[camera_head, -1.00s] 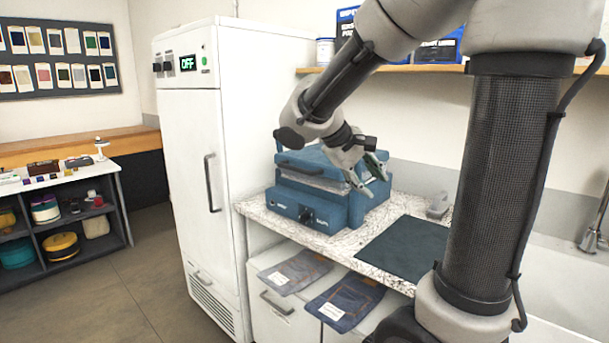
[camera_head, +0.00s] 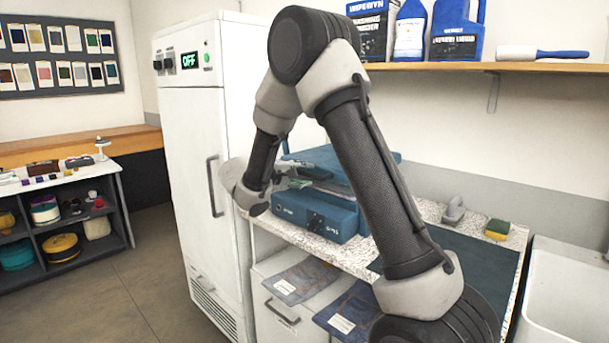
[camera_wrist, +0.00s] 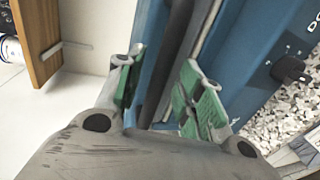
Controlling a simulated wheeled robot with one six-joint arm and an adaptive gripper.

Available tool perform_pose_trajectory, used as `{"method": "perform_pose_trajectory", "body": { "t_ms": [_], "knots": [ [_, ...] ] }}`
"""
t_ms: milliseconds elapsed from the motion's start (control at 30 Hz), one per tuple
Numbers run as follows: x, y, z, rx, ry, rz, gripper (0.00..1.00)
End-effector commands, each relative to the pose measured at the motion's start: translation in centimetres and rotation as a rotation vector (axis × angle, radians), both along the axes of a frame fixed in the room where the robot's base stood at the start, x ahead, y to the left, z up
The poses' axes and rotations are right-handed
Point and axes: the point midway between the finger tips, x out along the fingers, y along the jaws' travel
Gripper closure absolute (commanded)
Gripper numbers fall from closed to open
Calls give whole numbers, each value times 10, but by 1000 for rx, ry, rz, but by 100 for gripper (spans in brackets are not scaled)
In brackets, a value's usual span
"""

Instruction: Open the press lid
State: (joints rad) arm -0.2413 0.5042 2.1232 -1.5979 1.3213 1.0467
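The blue press (camera_head: 318,217) stands on the speckled counter, its lid (camera_head: 382,157) lying over the base and looking closed. My arm covers part of it. My gripper (camera_head: 312,173) is at the front of the press, at the height of the lid edge. In the wrist view, my gripper (camera_wrist: 165,85) is open, with a green-padded finger on each side of a dark bar that looks like the lid handle (camera_wrist: 164,50). There is a gap between the bar and the right finger. The press front with a dark knob (camera_wrist: 287,68) is at the right.
A white cabinet reading OFF (camera_head: 188,150) stands close to the left of the press. A dark mat (camera_head: 470,258), a sponge (camera_head: 497,229) and a grey object (camera_head: 453,209) are on the counter at right. A shelf (camera_head: 480,67) with containers is above.

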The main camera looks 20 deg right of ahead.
Motion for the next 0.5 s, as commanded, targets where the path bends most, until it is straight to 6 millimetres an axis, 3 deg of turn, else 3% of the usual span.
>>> {"method": "perform_pose_trajectory", "body": {
  "t_ms": [133, 400, 500],
  "knots": [
    [4, -11, -2, 1, 1, -1, 63],
    [5, -12, -2, 1, 0, 0, 63],
    [5, -12, -2, 1, 0, 0, 81]
  ]
}}
